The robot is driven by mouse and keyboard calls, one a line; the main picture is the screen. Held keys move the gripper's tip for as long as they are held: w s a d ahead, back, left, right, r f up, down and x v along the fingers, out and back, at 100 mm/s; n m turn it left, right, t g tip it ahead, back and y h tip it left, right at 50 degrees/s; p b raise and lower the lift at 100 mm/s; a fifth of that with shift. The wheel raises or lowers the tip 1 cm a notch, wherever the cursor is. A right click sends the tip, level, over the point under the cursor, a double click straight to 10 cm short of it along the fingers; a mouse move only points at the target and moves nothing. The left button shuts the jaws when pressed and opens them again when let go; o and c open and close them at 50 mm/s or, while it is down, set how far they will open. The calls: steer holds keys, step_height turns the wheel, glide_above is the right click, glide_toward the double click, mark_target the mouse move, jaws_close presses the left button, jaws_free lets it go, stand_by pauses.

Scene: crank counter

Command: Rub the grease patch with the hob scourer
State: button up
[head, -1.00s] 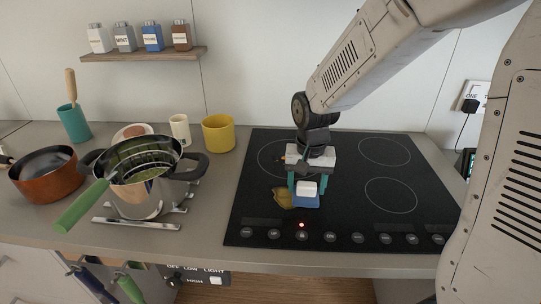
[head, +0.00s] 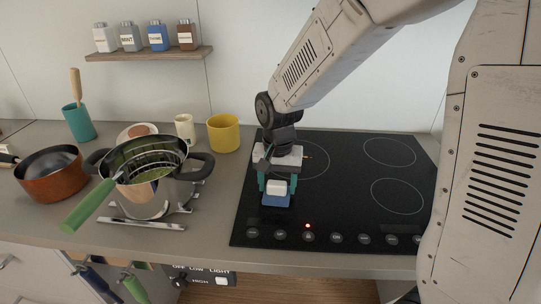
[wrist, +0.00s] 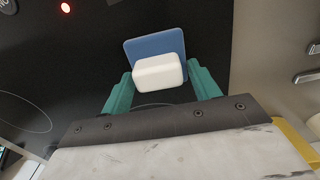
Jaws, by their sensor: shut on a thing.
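The hob scourer (head: 276,200) is a blue pad with a white block grip on top. My gripper (head: 277,187) is shut on the white grip, with a teal finger on each side. The scourer is low over the left front of the black hob (head: 330,211) and looks to be at its surface. In the wrist view the scourer (wrist: 157,56) sits between the teal fingers, its blue pad sticking out beyond the grip. No grease patch shows in either view now; whether it is under the scourer or gone I cannot tell.
A steel pot (head: 152,204) with a green-handled strainer stands left of the hob. A yellow mug (head: 223,134), a cream cup (head: 185,128) and a copper pan (head: 52,176) are on the counter. The right side of the hob is clear.

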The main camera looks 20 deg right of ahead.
steer(key=shift+w+a+r, duration=0.1)
steer(key=shift+a+r, duration=0.1)
step_height(320, 180, up, 3)
steer(key=shift+d+f, duration=0.1)
steer(key=shift+r, duration=2.6)
